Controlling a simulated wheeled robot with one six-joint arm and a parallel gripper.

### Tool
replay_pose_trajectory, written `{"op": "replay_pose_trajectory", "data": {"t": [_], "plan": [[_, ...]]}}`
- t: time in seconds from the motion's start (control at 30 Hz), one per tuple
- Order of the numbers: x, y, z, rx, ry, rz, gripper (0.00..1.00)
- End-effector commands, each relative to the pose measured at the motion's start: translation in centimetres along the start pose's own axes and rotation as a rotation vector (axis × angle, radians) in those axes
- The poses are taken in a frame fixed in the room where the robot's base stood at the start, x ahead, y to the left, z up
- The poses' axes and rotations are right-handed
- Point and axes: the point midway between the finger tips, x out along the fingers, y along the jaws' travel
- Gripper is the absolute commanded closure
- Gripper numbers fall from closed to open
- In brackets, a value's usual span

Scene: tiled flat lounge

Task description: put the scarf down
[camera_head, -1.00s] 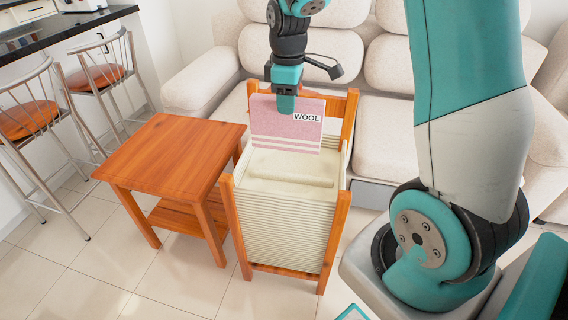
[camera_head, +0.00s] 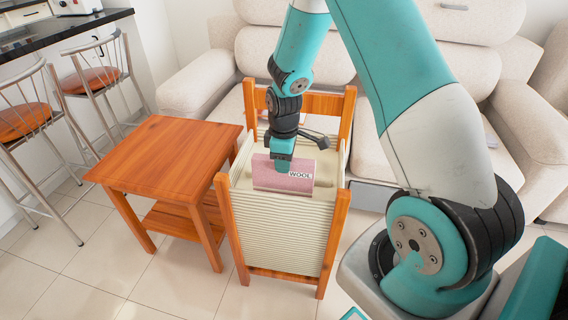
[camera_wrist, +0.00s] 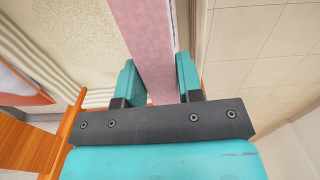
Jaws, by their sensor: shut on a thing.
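The scarf is a pink folded piece (camera_head: 268,178) with a white "WOOL" label, seen in the head view. My gripper (camera_head: 284,168) is shut on its upper edge and holds it upright over the cream-lined wooden-framed hamper (camera_head: 277,235). In the wrist view the pink scarf (camera_wrist: 150,50) runs between the two teal fingers (camera_wrist: 157,85). The scarf covers part of the hamper's cream top. I cannot tell whether its lower edge touches that surface.
A wooden side table (camera_head: 165,150) with a bare top stands just left of the hamper. A cream sofa (camera_head: 210,85) is behind. Bar stools (camera_head: 25,120) stand at the far left. Tiled floor (camera_head: 80,275) is clear in front.

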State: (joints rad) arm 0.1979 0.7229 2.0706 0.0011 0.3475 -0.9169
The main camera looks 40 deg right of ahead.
Motion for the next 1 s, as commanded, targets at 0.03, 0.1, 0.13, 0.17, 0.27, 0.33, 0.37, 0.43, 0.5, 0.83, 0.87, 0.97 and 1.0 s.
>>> {"op": "replay_pose_trajectory", "data": {"t": [0.03, 0.1, 0.13, 0.17, 0.27, 0.33, 0.37, 0.43, 0.5, 0.83, 0.87, 0.97, 1.0], "plan": [[0.6, 0.0, 0.0, 0.000, 0.000, 0.000, 1.00], [0.7, 0.0, 0.0, 0.000, 0.001, 0.001, 1.00], [0.7, 0.0, 0.0, 0.000, 0.001, 0.002, 1.00], [0.7, 0.0, 0.0, 0.000, 0.001, 0.002, 1.00], [0.6, 0.0, 0.0, 0.000, 0.001, 0.002, 1.00], [0.8, 0.0, 0.0, 0.000, 0.001, 0.001, 1.00], [0.9, 0.0, 0.0, 0.000, 0.001, 0.001, 1.00], [0.9, 0.0, 0.0, 0.000, 0.001, 0.001, 0.59], [0.9, 0.0, 0.0, 0.000, 0.001, 0.001, 0.43], [0.6, 0.0, 0.0, 0.000, 0.001, 0.002, 0.41], [0.3, 0.1, 0.0, 0.000, 0.002, 0.002, 0.41], [-1.0, 0.1, -0.1, 0.000, 0.003, 0.004, 0.41], [-1.8, 0.1, -0.1, 0.000, 0.004, 0.005, 0.41]]}}
